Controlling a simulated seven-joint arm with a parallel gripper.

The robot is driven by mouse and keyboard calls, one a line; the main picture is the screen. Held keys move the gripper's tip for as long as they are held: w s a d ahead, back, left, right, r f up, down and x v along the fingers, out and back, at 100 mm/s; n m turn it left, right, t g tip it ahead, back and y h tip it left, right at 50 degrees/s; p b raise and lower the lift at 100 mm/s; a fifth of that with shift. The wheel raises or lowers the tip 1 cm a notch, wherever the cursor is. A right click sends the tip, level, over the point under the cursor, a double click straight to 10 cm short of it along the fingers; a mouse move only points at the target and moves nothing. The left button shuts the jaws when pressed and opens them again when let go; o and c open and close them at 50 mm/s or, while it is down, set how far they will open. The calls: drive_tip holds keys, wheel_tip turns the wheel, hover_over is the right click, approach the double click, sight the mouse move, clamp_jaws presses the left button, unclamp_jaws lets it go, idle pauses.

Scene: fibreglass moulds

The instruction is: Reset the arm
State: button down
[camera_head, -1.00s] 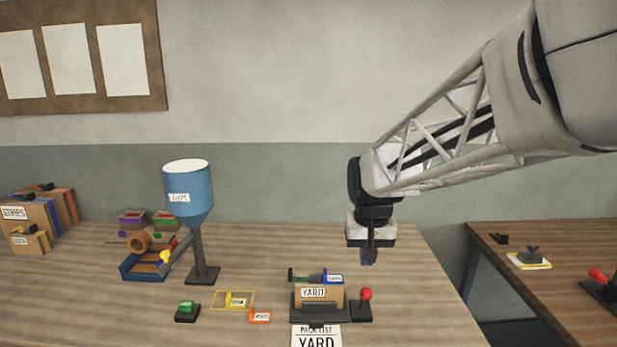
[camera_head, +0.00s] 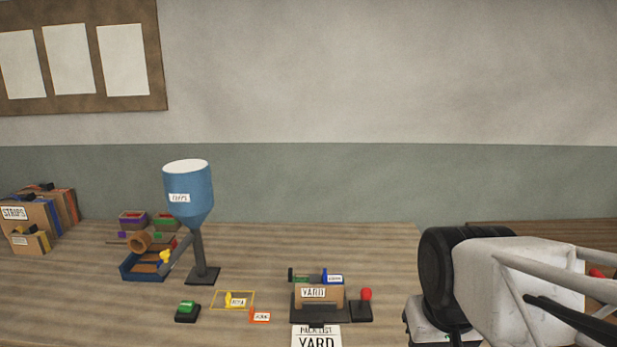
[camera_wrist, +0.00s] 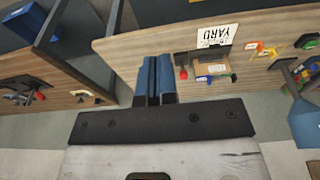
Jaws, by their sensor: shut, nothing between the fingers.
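My gripper shows in the wrist view (camera_wrist: 156,78) as two blue fingers side by side, shut and empty. It hangs over the right edge of the main table, with the floor gap beyond the fingers. In the head view my arm's wrist fills the lower right corner, and the fingers are out of the picture there.
The box marked YARD (camera_head: 319,295) sits in a dark stand beside a red-knobbed lever (camera_head: 366,296). A blue hopper (camera_head: 188,195), a blue tray (camera_head: 143,270) and a green button (camera_head: 186,309) stand farther left. A second table (camera_wrist: 58,62) lies across a gap.

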drive_tip(key=shift+s+d+f, duration=0.1)
drive_tip(key=shift+s+f, duration=0.1)
drive_tip(key=shift+s, duration=0.5)
drive_tip(key=shift+s+d+f, duration=0.1)
drive_tip(key=shift+s+f, duration=0.1)
drive_tip(key=shift+s, duration=0.45)
